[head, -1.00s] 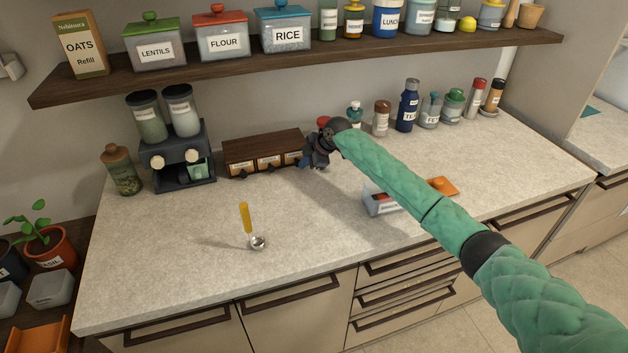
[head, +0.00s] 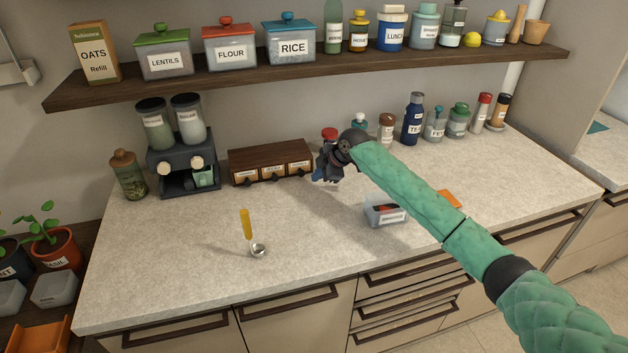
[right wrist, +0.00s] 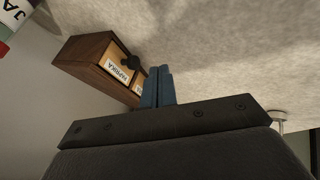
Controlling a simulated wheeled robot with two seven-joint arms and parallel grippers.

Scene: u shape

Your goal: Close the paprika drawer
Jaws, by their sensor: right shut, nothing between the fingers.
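A small dark-wood drawer box (head: 268,158) stands on the counter against the wall, with a row of small labelled drawers and dark knobs. The paprika drawer (right wrist: 117,72) is the end drawer nearest my right gripper, and its label reads in the right wrist view. Its front looks about flush with the box frame. My right gripper (head: 318,178) is just right of the box's right end; its blue fingers (right wrist: 158,87) are shut together and empty. In the right wrist view they overlap part of the neighbouring drawer. My left gripper is not in view.
A coffee machine (head: 184,165) stands left of the box. Several jars and bottles, such as a blue bottle (head: 413,118), line the wall to the right. A grey container (head: 385,211) and a yellow-handled scoop (head: 246,225) are on the counter. The front middle is clear.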

